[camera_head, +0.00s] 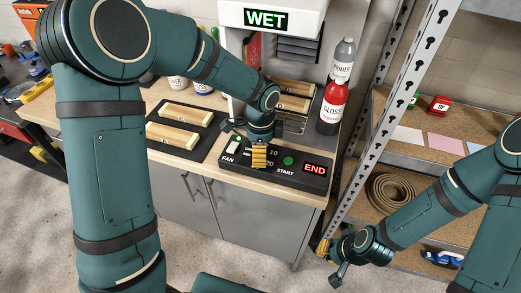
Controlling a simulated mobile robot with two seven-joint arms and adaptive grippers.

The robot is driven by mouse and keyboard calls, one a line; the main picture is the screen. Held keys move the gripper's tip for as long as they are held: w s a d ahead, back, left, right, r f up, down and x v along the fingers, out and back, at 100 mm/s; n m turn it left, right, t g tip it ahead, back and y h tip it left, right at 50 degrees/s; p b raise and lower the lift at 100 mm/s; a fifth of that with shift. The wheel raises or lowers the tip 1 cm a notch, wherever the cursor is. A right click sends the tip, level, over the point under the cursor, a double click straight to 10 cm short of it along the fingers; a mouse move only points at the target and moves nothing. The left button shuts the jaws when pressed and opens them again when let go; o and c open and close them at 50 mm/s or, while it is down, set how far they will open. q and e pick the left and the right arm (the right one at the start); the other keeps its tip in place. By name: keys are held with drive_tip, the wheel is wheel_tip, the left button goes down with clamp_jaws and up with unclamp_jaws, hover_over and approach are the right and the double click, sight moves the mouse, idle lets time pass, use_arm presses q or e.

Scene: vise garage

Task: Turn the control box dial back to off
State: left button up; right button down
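The black control box (318,184) lies on the wooden bench top. It has a white FAN switch (234,145), a green START button (288,160) and a lit red END sign (315,169). The numbers 10 and 20 show beside my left gripper (259,157), whose yellow fingers point down onto the box between switch and button. The gripper hides the dial, so I cannot see its setting or whether the fingers touch it. My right gripper (323,246) is low at the right, away from the box, beside the metal shelf post. Its finger gap is unclear.
A booth with a lit WET sign (267,19) stands behind the box. A red GLOSS bottle (332,107) and a grey PRIMER bottle (343,62) stand at its right. Wooden blocks (185,115) lie on a dark mat. The shelf post (384,110) separates bench and shelves.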

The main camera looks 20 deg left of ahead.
use_arm(q)
clamp_jaws()
idle(0.3)
drive_tip(key=n, duration=0.6)
drive_tip(key=shift+n, duration=0.3)
drive_tip(key=n, duration=1.1)
drive_tip(key=shift+n, duration=0.4)
drive_tip(key=n+p, duration=0.2)
drive_tip(key=n, duration=0.3)
drive_tip(key=shift+s, duration=0.1)
drive_tip(key=shift+n, duration=0.4)
